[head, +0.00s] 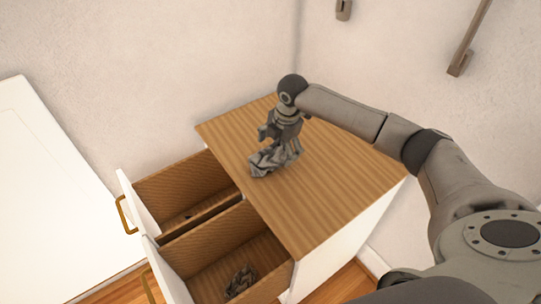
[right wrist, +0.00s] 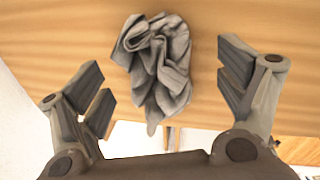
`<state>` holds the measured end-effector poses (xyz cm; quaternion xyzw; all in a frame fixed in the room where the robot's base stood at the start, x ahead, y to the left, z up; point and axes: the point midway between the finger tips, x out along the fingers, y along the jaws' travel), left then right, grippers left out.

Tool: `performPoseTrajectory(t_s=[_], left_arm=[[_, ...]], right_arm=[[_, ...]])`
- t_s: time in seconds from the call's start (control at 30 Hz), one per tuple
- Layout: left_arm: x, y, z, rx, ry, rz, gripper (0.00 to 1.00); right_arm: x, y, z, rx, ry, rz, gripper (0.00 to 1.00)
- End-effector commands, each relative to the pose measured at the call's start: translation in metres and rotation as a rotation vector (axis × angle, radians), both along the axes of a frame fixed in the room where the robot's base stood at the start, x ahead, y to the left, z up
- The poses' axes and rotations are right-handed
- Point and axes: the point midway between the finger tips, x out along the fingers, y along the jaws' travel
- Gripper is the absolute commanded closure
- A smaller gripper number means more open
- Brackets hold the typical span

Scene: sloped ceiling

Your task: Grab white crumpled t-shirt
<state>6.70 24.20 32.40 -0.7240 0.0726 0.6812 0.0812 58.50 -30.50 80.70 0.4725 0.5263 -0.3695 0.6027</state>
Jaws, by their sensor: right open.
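A crumpled light-grey to white cloth, the t-shirt (head: 268,162), lies on the wooden top of the dresser near its edge above the drawers. In the right wrist view the t-shirt (right wrist: 158,62) sits folded up between the finger directions, with a tail pointing to the bottom of the picture. My right gripper (head: 279,141) is right above and behind the t-shirt, pointing down. Its fingers (right wrist: 163,68) are spread wide on both sides of the cloth, and nothing is gripped. Whether the fingers touch the dresser top cannot be told. My left gripper is not in view.
The dresser top (head: 330,170) is otherwise bare. Two drawers stand pulled out, the upper-left drawer (head: 165,185) and the nearer drawer (head: 205,250). The nearer one holds a dark crumpled cloth (head: 241,282). A white panel (head: 50,190) stands at the left. Walls close off the back.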

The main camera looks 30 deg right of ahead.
Motion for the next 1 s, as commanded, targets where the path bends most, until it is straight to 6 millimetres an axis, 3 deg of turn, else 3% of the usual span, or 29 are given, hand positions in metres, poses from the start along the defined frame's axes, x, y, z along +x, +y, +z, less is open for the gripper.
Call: performPoseTrajectory(t_s=[0.23,0.5,0.9,1.0], left_arm=[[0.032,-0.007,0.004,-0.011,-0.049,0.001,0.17],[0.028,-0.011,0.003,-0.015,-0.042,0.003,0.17],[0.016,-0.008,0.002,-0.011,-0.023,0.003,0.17],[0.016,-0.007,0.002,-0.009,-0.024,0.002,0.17]], right_arm=[[0.005,0.001,-0.032,0.000,0.000,0.000,0.11],[0.005,0.001,-0.034,0.000,-0.001,0.000,0.12],[0.005,0.001,-0.034,-0.001,0.000,0.000,0.63],[0.006,0.001,-0.033,-0.001,-0.001,0.000,0.64]])
